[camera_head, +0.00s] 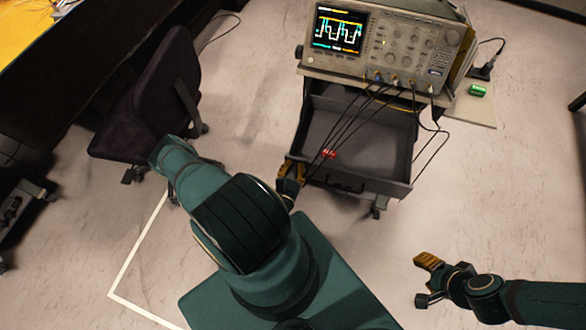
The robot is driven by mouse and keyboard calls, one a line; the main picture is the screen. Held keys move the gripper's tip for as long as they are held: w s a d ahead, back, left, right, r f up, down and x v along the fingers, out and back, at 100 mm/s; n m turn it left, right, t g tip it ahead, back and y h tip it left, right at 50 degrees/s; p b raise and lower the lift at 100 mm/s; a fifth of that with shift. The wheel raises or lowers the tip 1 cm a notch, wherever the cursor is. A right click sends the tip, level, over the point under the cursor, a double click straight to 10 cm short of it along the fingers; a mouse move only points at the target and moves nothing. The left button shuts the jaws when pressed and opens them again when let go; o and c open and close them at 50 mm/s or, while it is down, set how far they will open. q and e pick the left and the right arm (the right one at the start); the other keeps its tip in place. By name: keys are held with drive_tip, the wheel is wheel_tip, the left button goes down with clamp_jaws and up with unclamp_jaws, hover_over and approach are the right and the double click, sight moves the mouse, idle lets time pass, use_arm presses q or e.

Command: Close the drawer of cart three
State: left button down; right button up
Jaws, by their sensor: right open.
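The cart (312,74) stands at the upper middle with its dark grey drawer (375,150) pulled open toward me. The drawer front has a black handle (346,187). A small red item (328,153) lies inside the drawer. My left gripper (291,176) is at the left end of the drawer front; I cannot tell whether it touches it. Its fingers are partly hidden and their opening is unclear. My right gripper (427,280) is open and empty over the floor at the lower right, apart from the cart.
An oscilloscope (410,52) stands on the cart, and its black cables hang across the drawer opening. A green item (477,90) lies on a side shelf (470,110). A dark chair (150,100) stands left of the cart. The floor at right is clear.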

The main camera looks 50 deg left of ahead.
idle(0.3)
use_arm(q)
drive_tip(key=p, duration=0.1)
hover_over(307, 133)
drive_tip(key=shift+d, duration=0.3)
drive_tip(key=shift+w+a+r, duration=0.1)
drive_tip(key=shift+a+r, duration=0.05)
use_arm(e)
drive_tip(key=shift+s+r, duration=0.2)
drive_tip(key=shift+r, duration=0.55)
